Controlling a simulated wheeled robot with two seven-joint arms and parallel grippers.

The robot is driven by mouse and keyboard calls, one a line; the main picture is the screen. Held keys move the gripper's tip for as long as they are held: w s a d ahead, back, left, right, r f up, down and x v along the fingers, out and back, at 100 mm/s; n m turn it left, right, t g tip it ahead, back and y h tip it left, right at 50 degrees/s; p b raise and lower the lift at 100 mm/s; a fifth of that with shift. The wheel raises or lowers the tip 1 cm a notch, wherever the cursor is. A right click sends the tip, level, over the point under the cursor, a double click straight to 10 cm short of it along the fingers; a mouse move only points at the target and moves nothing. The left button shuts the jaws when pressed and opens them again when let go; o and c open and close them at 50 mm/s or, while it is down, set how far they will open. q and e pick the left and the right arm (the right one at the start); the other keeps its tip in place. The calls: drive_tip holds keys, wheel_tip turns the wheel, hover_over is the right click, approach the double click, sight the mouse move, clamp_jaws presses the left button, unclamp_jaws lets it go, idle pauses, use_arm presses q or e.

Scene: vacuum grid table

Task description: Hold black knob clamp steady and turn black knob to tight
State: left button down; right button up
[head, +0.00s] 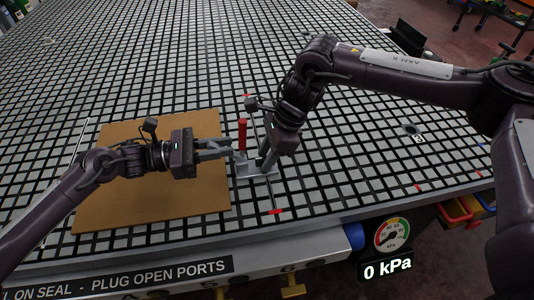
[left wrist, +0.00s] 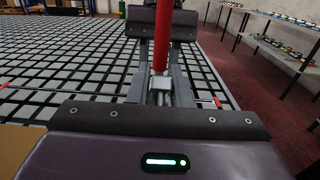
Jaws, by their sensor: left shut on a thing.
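A grey metal clamp (head: 256,172) with an upright red handle (head: 242,134) stands on the grid table, just right of a brown board. My left gripper (head: 228,151) reaches in from the left and is shut on the clamp. In the left wrist view the red handle (left wrist: 160,48) rises in front of my left gripper's grey fingers, with metal clamp parts (left wrist: 160,88) between them. My right gripper (head: 266,161) points down at the clamp's right side, close to it. I cannot make out the black knob, and I cannot tell how far the right fingers are apart.
The brown board (head: 150,195) lies flat on the grid table (head: 350,200), under my left arm. A pressure gauge (head: 391,235) on the front edge reads 0 kPa. Red marks lie near the clamp.

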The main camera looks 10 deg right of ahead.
drive_tip(key=shift+f, duration=0.1)
clamp_jaws()
drive_tip(key=shift+m, duration=0.3)
drive_tip(key=m+t, duration=0.1)
drive_tip(key=m, duration=0.2)
drive_tip(key=shift+s+t, duration=0.15)
drive_tip(key=shift+t, duration=0.15)
drive_tip(key=m+t+h, duration=0.1)
drive_tip(key=m, duration=0.3)
drive_tip(key=shift+a, duration=0.1)
drive_tip(key=m+t+h, duration=0.1)
drive_tip(key=m, duration=0.2)
drive_tip(key=shift+s+a+m, duration=0.1)
drive_tip(key=shift+m, duration=0.2)
drive_tip(key=shift+m+t+h, duration=0.4)
drive_tip(key=shift+m+h, duration=0.5)
drive_tip(key=shift+m, duration=1.4)
